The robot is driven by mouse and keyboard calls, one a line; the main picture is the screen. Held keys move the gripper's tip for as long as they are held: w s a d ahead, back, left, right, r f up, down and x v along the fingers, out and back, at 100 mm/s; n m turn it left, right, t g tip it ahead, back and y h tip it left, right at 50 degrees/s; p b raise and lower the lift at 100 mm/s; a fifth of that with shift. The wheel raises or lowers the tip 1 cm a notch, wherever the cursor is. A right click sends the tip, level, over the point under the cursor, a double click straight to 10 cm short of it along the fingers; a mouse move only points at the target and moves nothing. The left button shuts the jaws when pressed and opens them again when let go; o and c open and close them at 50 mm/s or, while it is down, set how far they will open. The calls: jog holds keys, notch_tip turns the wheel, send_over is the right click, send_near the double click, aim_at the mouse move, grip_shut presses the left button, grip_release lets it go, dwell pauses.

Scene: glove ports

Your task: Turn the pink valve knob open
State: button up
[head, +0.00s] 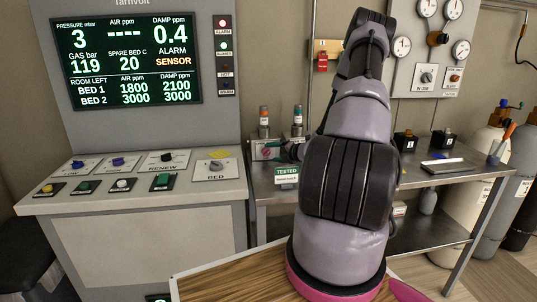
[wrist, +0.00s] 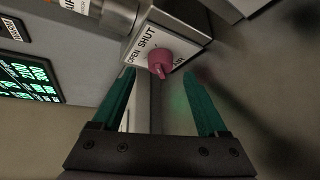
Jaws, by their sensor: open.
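The pink valve knob (wrist: 160,62) sits on a white plate (wrist: 142,46) marked OPEN, SHUT and AIR, tilted in the wrist view. Its narrow grip points toward the bottom of that picture; I cannot tell surely which word it is set to. My gripper (wrist: 159,75) is open, with one teal finger on each side below the knob. The knob lies ahead of the gap between the fingertips, and no contact shows. In the head view my arm reaches to the bench's back left, where the gripper and knob are too small to make out well.
A metal bench (head: 440,182) carries a green TESTED tag (head: 287,172), small black boxes and a tray. A console with a screen (head: 125,60) stands left. Gas cylinders (head: 520,190) stand right. A gauge panel (head: 430,50) hangs behind. A wooden top (head: 225,283) is in front.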

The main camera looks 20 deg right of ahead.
aim_at(268, 153)
jog(key=shift+x, duration=1.75)
grip_shut()
